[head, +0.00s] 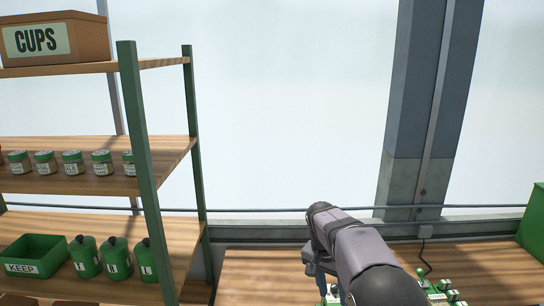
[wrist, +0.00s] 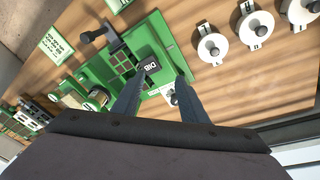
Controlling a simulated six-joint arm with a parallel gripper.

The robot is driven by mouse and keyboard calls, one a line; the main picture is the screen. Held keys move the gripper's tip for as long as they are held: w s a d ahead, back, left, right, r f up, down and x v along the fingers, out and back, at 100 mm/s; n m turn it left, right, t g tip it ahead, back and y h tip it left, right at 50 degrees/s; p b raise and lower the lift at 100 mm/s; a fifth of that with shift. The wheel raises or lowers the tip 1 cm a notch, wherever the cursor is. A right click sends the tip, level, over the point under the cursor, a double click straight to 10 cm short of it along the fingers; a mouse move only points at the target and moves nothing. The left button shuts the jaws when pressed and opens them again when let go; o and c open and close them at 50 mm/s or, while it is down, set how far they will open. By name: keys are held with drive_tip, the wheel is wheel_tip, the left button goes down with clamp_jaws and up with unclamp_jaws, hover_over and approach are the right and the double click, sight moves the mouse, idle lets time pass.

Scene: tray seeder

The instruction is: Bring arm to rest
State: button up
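In the head view my grey arm rises at the lower right, over the wooden bench (head: 255,275). The arm hides most of the gripper there, so the fingertips are not clear.
White round pieces with dark knobs (wrist: 212,45) stand on the bench. A green shelf rack (head: 150,170) at left holds a CUPS box (head: 70,42), several jars (head: 73,162), green canisters (head: 115,258) and a KEEP bin (head: 30,262). A green box (head: 533,222) stands at far right.

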drive_tip(key=s+a+f+n+y, duration=0.1)
drive_tip(key=s+f+n, duration=0.25)
drive_tip(key=s, duration=1.15)
drive_tip(key=s+f+n+y, duration=0.1)
drive_tip(key=s+f+n, duration=0.25)
drive_tip(key=s, duration=1.05)
wheel_tip(320, 180, down, 14)
drive_tip(key=b, duration=1.3)
drive_tip(key=shift+a+r+n+g+b, duration=0.2)
drive_tip(key=shift+r+n+g+b, duration=0.05)
drive_tip(key=shift+n+g+b, duration=0.15)
